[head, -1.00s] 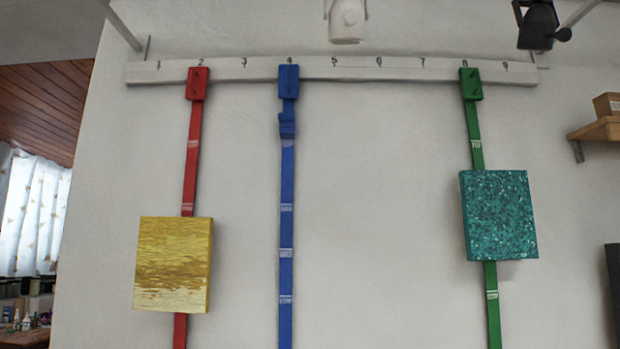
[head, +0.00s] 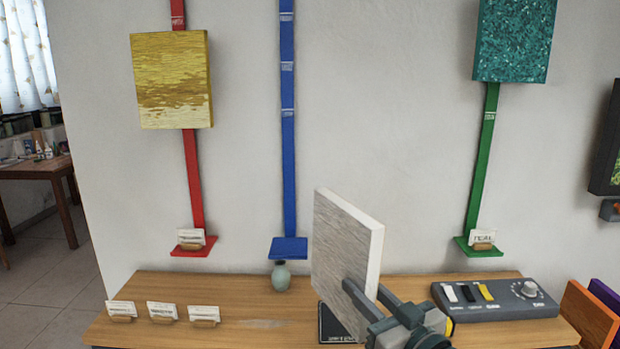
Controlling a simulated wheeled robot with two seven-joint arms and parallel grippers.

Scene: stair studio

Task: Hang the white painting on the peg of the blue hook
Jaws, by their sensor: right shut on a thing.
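The white painting (head: 345,255), a pale square panel with a textured face, is upright above the wooden counter, turned at an angle to the wall. My right gripper (head: 364,288) is shut on its right side and lower part. The blue strap (head: 288,150) runs down the wall to a small blue shelf (head: 289,248), left of the painting. The blue hook and its peg are above the top edge of this view and do not show now. My left gripper is not in view.
A yellow painting (head: 170,80) hangs on the red strap and a teal painting (head: 514,38) on the green strap. The wooden counter (head: 250,330) holds small cards, a green vase (head: 281,277) and a switch box (head: 495,298). The wall between the blue and green straps is bare.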

